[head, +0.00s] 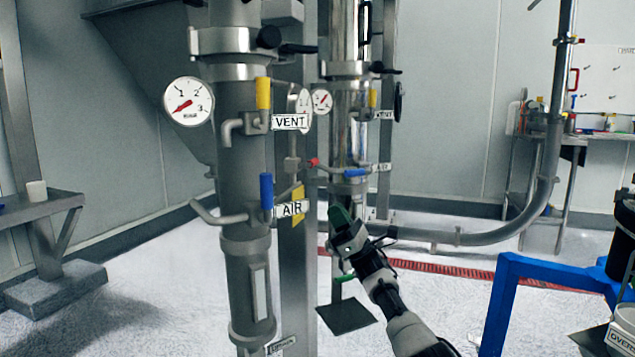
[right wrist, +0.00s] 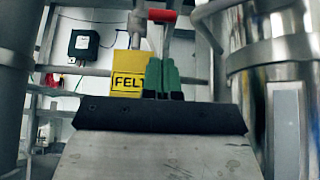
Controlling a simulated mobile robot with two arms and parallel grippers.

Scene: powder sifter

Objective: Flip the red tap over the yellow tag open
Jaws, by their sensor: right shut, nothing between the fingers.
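The red tap (head: 313,162) shows in the head view as a small red end on a grey stem, between the two columns. It also shows in the right wrist view (right wrist: 162,15), at the top, above the fingers. The yellow tag (head: 298,205) is below it, partly hidden behind the AIR label. In the right wrist view the tag (right wrist: 128,84) reads "FELT", partly covered by the fingers. My right gripper (head: 339,214) has green fingertips, shut and empty, below and right of the red tap in the head view. In the wrist view its fingertips (right wrist: 162,74) appear apart from the tap.
The near column (head: 235,170) carries a blue AIR tap (head: 266,191), a yellow VENT tap (head: 263,93) and a gauge (head: 188,101). The shiny column (head: 350,130) behind has another blue tap (head: 355,173). A blue frame (head: 505,290) stands at right.

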